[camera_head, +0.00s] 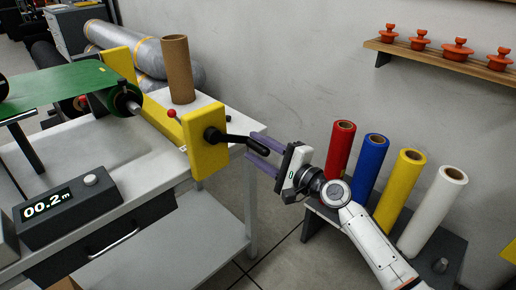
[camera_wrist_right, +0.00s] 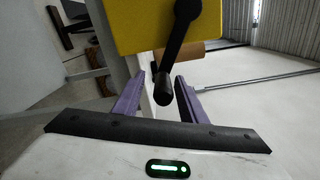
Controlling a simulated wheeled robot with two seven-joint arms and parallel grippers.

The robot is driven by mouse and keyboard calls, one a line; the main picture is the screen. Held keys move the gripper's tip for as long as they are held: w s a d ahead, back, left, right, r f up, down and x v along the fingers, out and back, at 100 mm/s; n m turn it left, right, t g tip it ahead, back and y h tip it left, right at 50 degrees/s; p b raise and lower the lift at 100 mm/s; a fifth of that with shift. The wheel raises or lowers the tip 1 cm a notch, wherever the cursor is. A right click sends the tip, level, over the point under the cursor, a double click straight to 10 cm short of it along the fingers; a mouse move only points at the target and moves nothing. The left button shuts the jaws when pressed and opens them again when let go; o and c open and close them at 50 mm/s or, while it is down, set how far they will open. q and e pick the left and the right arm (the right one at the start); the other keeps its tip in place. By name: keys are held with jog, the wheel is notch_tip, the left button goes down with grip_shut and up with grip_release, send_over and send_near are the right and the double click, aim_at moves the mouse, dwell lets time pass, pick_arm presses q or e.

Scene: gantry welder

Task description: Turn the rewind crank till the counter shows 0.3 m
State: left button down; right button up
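The rewind crank (camera_head: 230,139) is a black arm on a yellow bracket (camera_head: 206,150), with its black handle pointing right. In the right wrist view the crank handle (camera_wrist_right: 163,92) hangs below the yellow bracket (camera_wrist_right: 150,22). The counter (camera_head: 47,204) reads 00.2 m. My right gripper (camera_head: 252,150) is at the handle's end, its purple fingers pointing left. In the wrist view my right gripper (camera_wrist_right: 158,82) is open, with the handle between its fingers and gaps on both sides. My left gripper is not in view.
A cardboard tube (camera_head: 176,70) stands on the white table behind the bracket. Red, blue, yellow and white rolls (camera_head: 340,148) stand on a dark stand at right. A shelf (camera_head: 430,55) with orange knobs is on the wall. Green film (camera_head: 60,85) lies at left.

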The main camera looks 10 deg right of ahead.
jog(key=shift+s, duration=0.1)
jog(key=v, duration=1)
jog(key=shift+d, duration=0.1)
